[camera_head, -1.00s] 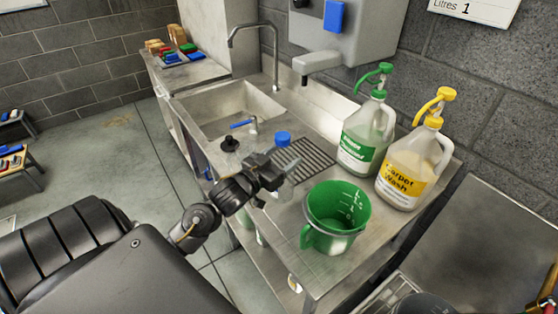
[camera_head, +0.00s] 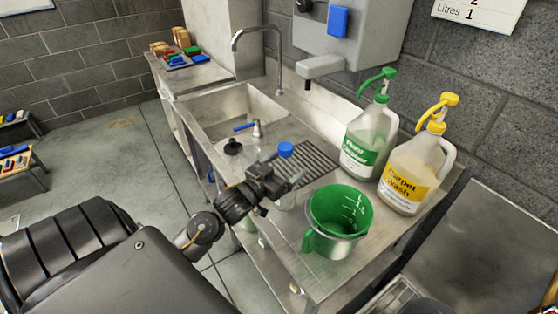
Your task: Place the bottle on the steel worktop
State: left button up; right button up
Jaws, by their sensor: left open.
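A clear bottle with a blue cap (camera_head: 286,149) stands upright at the steel worktop (camera_head: 330,268) beside the sink, in the head view. Most of its see-through body is hidden behind my left gripper (camera_head: 291,180). My left gripper is open, in front of the bottle and just below its cap. I cannot tell whether the fingers touch the bottle. My right gripper is not in view.
A green measuring jug (camera_head: 322,240) stands close to the right of my left gripper. A green-labelled jug (camera_head: 362,155) and a yellow-labelled jug (camera_head: 403,187) stand along the wall. The sink basin (camera_head: 215,115) lies behind. Bare worktop shows at the front.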

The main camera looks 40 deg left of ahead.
pick_arm(q)
jog(key=s+b, duration=0.2)
jog(key=s, duration=1)
jog(key=shift+a+r+b, duration=0.15)
jog(key=shift+a+b, duration=0.15)
jog(key=shift+a, duration=0.1)
jog(key=shift+s, duration=0.1)
